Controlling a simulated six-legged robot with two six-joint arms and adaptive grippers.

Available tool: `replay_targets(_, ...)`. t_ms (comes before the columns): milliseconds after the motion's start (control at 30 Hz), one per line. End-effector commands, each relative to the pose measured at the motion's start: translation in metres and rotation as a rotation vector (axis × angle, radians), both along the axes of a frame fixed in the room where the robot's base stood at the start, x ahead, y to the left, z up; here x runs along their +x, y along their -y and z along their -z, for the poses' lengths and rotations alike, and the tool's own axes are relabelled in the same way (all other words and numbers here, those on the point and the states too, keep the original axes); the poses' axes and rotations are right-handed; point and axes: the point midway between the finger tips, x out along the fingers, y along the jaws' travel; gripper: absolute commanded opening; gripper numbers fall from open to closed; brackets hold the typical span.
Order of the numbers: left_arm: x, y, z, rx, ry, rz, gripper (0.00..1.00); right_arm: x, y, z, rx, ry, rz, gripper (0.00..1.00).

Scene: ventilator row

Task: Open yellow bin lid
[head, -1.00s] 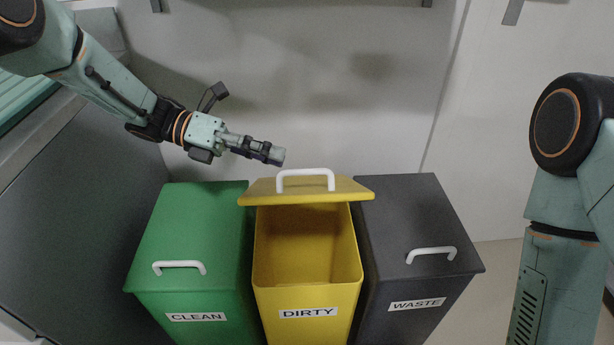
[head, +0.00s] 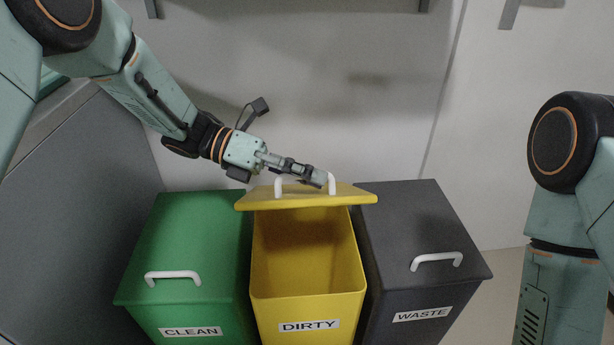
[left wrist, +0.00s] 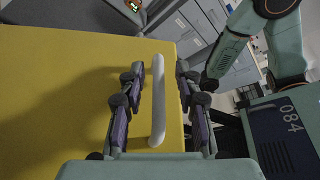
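The yellow bin (head: 308,270) labelled DIRTY stands in the middle of the row, and its inside shows. Its yellow lid (head: 355,194) is raised at the back, with a white handle (head: 332,183). My left gripper (head: 322,178) is at that handle in the head view and hides its middle. In the left wrist view the white handle (left wrist: 158,95) lies between the two fingers of the left gripper (left wrist: 158,72), with a gap on both sides. The gripper is open. My right gripper is not in view; only my right arm shows.
A green CLEAN bin (head: 195,245) stands to the left and a dark grey WASTE bin (head: 415,235) to the right, both with lids shut. A pale wall (head: 340,90) is close behind the bins. A grey panel (head: 80,220) is at the left.

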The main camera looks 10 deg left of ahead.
Motion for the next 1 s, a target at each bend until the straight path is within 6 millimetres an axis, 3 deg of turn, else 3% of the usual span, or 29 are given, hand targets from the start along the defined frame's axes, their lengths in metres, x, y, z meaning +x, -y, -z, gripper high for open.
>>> replay_targets(167, 0.001, -0.0015, -0.0004, -0.001, 0.0, -0.001, 0.33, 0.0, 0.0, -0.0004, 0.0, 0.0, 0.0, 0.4)
replay_targets(567, 0.0007, -0.0016, -0.0004, -0.001, 0.0, 0.0, 0.0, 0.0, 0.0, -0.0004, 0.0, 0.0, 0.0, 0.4)
replay_targets(1000, 0.0008, -0.002, -0.0004, -0.001, 0.0, -0.001, 0.0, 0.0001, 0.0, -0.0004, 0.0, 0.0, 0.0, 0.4)
